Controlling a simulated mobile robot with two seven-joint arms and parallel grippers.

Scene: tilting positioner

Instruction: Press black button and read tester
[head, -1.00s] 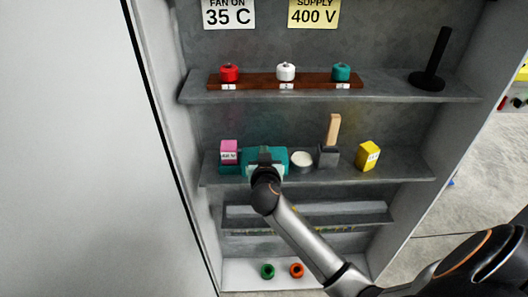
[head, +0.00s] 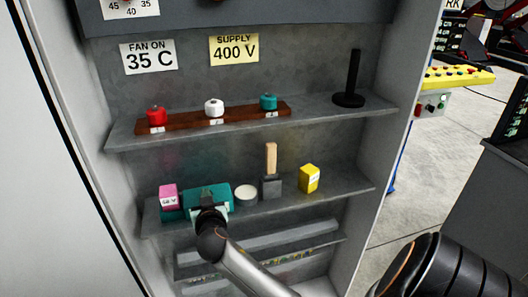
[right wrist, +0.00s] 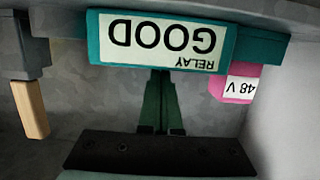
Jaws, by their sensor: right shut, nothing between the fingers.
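The tester is a teal box (head: 205,192) on the middle shelf in the head view. In the right wrist view the tester (right wrist: 97,50) shows upside down, and its white display (right wrist: 160,42) reads "RELAY GOOD". My right gripper (head: 210,210) is shut and empty, at the front of the tester. In the right wrist view its fingertips (right wrist: 159,76) are together just at the tester's edge; I cannot tell whether they touch it. The black button is not visible. A pink block (head: 169,194) marked "48 V" sits beside the tester. My left gripper is not in view.
A white round container (head: 245,193), a wooden-handled tool (head: 271,160) and a yellow block (head: 309,179) stand right of the tester. The shelf above holds a wooden strip (head: 185,121) with red, white and teal knobs and a black post (head: 352,85).

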